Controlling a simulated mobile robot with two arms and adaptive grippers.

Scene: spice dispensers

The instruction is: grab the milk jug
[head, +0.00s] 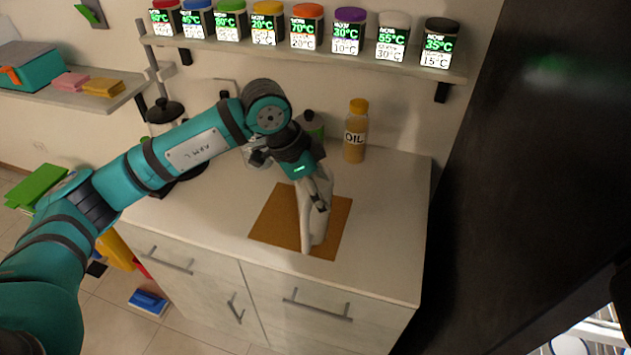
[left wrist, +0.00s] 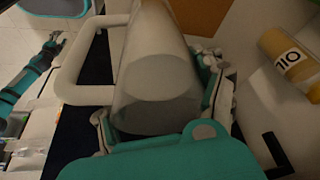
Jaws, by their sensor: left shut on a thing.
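The white milk jug (head: 305,222) is over the brown mat (head: 272,215) on the counter, in the middle of the head view. In the left wrist view the pale jug (left wrist: 157,85) fills the space between the fingers, and its loop handle (left wrist: 72,75) sticks out to the left. My left gripper (head: 316,192) comes from above and is shut on the jug's body, with a finger on each side. The gripper hides part of the jug in the head view. I cannot tell whether the jug touches the mat. My right gripper is not in view.
An oil bottle (head: 355,140) with an orange cap stands behind the jug, to the right. A green-and-dark container (head: 312,124) and a black-lidded jar (head: 164,113) stand at the back. A shelf (head: 300,50) with several spice dispensers hangs above. The counter's right side is clear.

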